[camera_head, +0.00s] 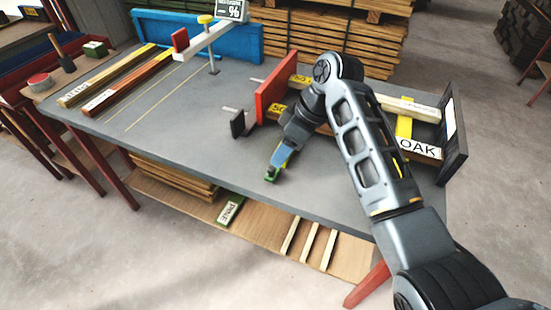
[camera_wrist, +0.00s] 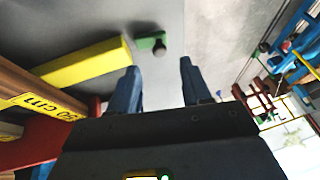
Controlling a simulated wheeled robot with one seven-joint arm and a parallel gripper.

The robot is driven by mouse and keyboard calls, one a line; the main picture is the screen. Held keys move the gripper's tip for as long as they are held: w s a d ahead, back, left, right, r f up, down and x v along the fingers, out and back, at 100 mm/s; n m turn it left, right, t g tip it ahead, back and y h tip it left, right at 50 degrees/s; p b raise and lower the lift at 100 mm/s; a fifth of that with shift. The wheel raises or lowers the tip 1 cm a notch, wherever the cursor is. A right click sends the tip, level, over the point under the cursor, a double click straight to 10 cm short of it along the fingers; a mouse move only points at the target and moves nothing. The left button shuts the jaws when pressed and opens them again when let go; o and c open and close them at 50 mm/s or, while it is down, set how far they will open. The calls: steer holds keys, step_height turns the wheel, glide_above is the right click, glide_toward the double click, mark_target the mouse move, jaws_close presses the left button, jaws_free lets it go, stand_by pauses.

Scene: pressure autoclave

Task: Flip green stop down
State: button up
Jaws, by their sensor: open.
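The green stop (camera_head: 270,174) sits at the front edge of the grey workbench (camera_head: 300,195), just beyond my gripper (camera_head: 280,157). In the wrist view the green stop (camera_wrist: 146,43) is a small green block with a dark round knob at its right end. It lies ahead of the gap between the blue fingers of my gripper (camera_wrist: 160,68). The fingers are apart with nothing between them. They do not appear to touch the stop. My arm hides part of the bench behind the gripper.
A yellow bar (camera_wrist: 88,64) lies left of my fingers in the wrist view. A red upright plate (camera_head: 275,87) and a dark end plate (camera_head: 453,135) flank boards, one marked OAK (camera_head: 420,148). A scale (camera_head: 232,10) stands at the back.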

mark_target(272, 168)
steer(key=shift+x, duration=2.65)
steer(key=shift+c, duration=0.5)
jaws_close()
